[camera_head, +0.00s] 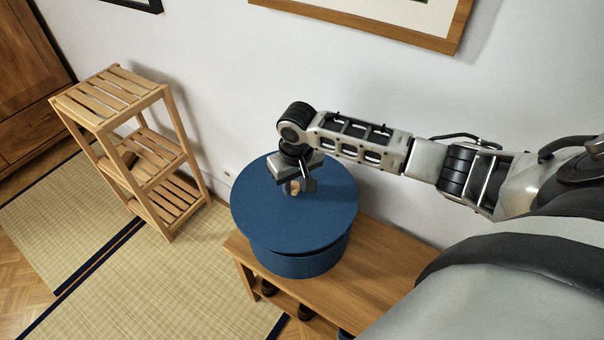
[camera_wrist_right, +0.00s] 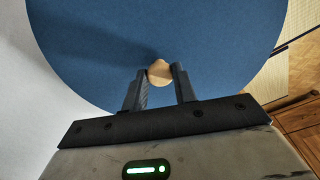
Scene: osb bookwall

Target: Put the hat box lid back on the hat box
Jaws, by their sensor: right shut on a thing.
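The blue round hat box lid (camera_head: 320,215) is over the blue hat box (camera_head: 300,264), which stands on a wooden bench. A dark gap shows between lid and box at the right front, so the lid looks slightly tilted or not flush. My right gripper (camera_head: 295,187) is above the lid, shut on its small round wooden knob. In the right wrist view the knob (camera_wrist_right: 160,72) sits between the two fingertips, with the blue lid top (camera_wrist_right: 210,45) behind. The inside of the box is hidden. My left gripper is not in view.
The wooden bench (camera_head: 385,254) has free top to the right of the box; dark items stand on its lower shelf. A slatted wooden shelf rack (camera_head: 150,150) stands to the left on tatami mats. A white wall with a framed picture (camera_head: 375,25) is behind.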

